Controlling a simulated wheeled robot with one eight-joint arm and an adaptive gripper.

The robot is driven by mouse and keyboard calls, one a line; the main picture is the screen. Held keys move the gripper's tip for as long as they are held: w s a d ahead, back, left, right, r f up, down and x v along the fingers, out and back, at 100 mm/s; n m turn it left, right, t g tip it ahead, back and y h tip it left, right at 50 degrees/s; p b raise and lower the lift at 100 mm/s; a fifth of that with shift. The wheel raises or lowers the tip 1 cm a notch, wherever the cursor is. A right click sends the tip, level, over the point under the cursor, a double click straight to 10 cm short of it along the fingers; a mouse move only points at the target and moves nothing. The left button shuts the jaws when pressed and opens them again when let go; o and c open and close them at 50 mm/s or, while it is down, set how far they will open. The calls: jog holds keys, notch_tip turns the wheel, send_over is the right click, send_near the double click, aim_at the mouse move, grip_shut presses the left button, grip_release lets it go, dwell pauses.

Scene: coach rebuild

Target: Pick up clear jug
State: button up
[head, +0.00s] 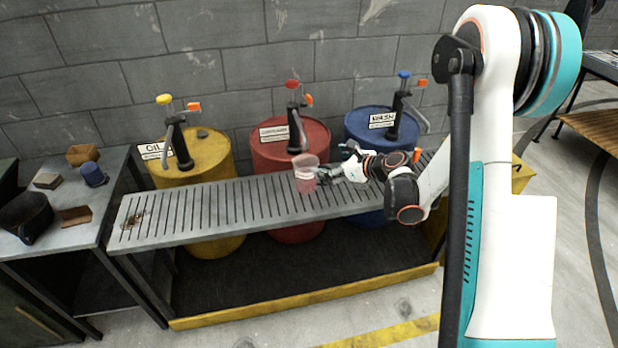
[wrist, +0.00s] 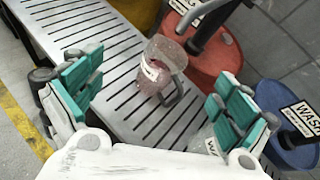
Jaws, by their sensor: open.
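The clear jug (head: 305,174) stands upright on the slatted metal bench (head: 170,222), in front of the red drum. It looks pinkish where the drum shows through. In the wrist view the jug (wrist: 160,68) has a white label and a grey handle on its near right side. My gripper (head: 328,174) is at the jug's right in the head view. In the wrist view its teal-padded fingers (wrist: 158,98) are wide apart, with the jug beyond and between them. Nothing is held. The head view does not show clearly whether a finger touches the jug.
Yellow (head: 205,160), red (head: 275,157) and blue (head: 365,125) drums with pump taps stand behind the bench. The red drum's spout reaches near the jug. A side table (head: 75,235) at left holds small boxes and a blue cup. The bench left of the jug is mostly clear.

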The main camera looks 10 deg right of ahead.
notch_tip(320, 180, down, 4)
jog(key=d+m, duration=0.1)
jog(key=m, duration=0.1)
jog(key=b, duration=0.5)
send_near(298, 161)
jog(key=w+a+f, duration=0.2)
jog(key=w+f, duration=0.1)
jog(key=shift+w+d+t, duration=0.1)
jog(key=shift+w+t, duration=0.2)
jog(key=shift+w, duration=0.05)
jog(key=c, duration=2)
jog(key=shift+r, duration=0.2)
